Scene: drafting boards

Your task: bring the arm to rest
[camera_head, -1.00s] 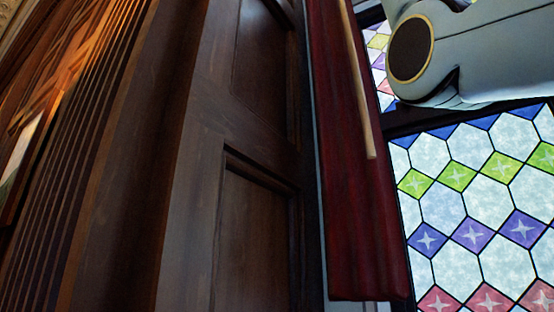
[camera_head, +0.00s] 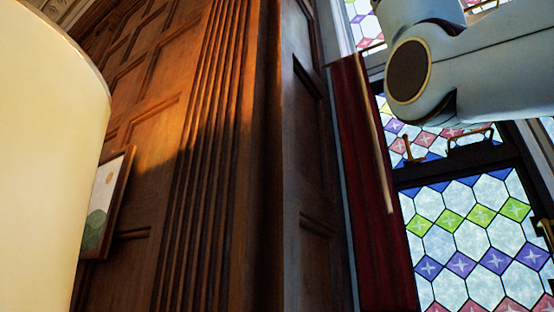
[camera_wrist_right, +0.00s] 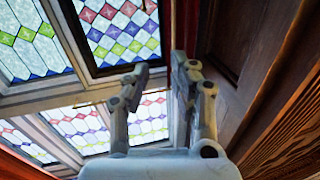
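A pale grey-blue arm of mine (camera_head: 480,75) enters the head view at the top right, with a round dark-faced joint. No gripper shows in the head view. In the right wrist view my right gripper (camera_wrist_right: 162,75) has its two fingers apart. Nothing shows between them but the window and wall behind. My left gripper is out of view.
Stained-glass windows (camera_head: 470,235) and a dark red curtain (camera_head: 365,190) lie to the right. Carved wood panelling (camera_head: 215,150) fills the middle. A framed picture (camera_head: 105,210) and a large cream rounded object (camera_head: 45,160) are at the left.

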